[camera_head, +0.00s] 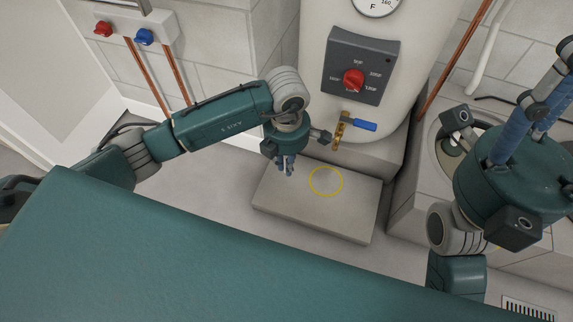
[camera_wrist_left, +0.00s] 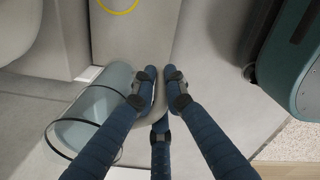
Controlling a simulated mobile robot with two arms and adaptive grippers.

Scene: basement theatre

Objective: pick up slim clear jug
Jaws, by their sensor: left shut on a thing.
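The slim clear jug (camera_wrist_left: 88,112) is a see-through cylinder with a dark rim line, at the lower left of the left wrist view. It appears tilted in that view. In the head view the jug cannot be made out. My right gripper (camera_head: 540,100) is raised at the right edge; its finger opening is unclear.
The low grey block (camera_head: 300,212) has a yellow ring (camera_head: 326,196) on top. Behind it stands a white tank (camera_head: 320,85) with a red dial (camera_head: 353,80) and a blue-handled brass valve (camera_head: 360,125). Copper pipes (camera_head: 175,80) run along the left wall.

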